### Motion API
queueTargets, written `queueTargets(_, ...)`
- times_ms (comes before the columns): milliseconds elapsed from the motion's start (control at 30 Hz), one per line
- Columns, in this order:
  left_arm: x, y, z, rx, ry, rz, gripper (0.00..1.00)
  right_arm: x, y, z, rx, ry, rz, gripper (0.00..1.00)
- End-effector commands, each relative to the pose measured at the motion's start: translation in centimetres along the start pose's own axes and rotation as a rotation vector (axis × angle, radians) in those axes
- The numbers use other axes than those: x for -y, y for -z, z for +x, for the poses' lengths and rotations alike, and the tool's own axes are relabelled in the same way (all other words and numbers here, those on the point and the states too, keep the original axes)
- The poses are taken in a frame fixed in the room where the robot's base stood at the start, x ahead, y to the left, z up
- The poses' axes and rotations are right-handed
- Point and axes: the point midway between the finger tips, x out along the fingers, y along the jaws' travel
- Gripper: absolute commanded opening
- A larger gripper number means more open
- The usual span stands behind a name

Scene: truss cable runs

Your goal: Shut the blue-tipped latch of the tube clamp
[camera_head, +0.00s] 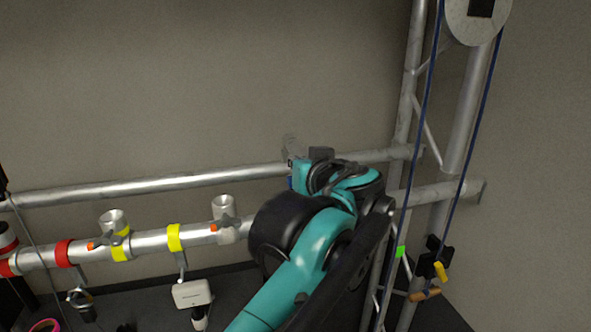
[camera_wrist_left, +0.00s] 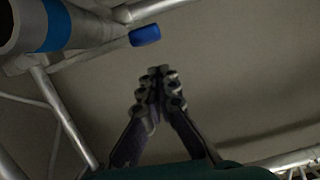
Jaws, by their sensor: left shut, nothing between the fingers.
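The blue tip (camera_wrist_left: 145,36) of the clamp latch shows in the upper middle of the left wrist view, at the end of a grey lever. The lever runs left to a metal tube and clamp body, where a blue band (camera_wrist_left: 58,25) wraps the tube. My left gripper (camera_wrist_left: 158,76) is shut and empty, its fingertips just below the blue tip in the picture and apart from it there. In the head view my left arm covers most of this clamp, so the latch cannot be made out. My right gripper is in neither view.
The lower truss tube (camera_head: 150,240) carries red and yellow bands (camera_head: 174,237) and other clamps with orange-tipped levers. An upper tube (camera_head: 150,187) runs behind it. A white lamp-like fixture (camera_head: 192,294) hangs below. Dark blue ropes (camera_head: 419,120) hang at the right.

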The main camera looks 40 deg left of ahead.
Motion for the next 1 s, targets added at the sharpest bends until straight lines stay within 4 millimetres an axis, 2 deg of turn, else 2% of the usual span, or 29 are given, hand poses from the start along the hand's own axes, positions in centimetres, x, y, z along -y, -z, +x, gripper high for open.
queueTargets(33,-0.1,1.8,0.1,0.000,0.001,0.000,0.00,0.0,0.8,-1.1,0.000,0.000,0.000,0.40)
queueTargets(133,-0.3,1.0,-2.1,-0.001,-0.009,0.003,0.00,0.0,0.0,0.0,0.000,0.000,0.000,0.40)
queueTargets(300,-0.3,0.9,-5.7,-0.001,-0.009,0.002,0.00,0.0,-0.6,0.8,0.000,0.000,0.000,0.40)
queueTargets(500,-0.1,1.1,-8.7,-0.002,-0.006,0.002,0.00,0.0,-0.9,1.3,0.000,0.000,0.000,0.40)
queueTargets(633,0.1,1.1,-9.6,-0.001,-0.003,0.001,0.00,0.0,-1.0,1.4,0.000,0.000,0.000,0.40)
queueTargets(867,0.1,1.1,-9.8,0.000,-0.001,0.002,0.00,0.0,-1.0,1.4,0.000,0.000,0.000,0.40)
queueTargets(933,0.0,0.0,-9.5,0.012,-0.003,0.010,0.00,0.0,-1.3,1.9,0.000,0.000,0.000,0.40)
queueTargets(1000,-0.2,-2.5,-8.8,0.041,-0.007,0.032,0.00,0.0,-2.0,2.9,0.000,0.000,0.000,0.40)
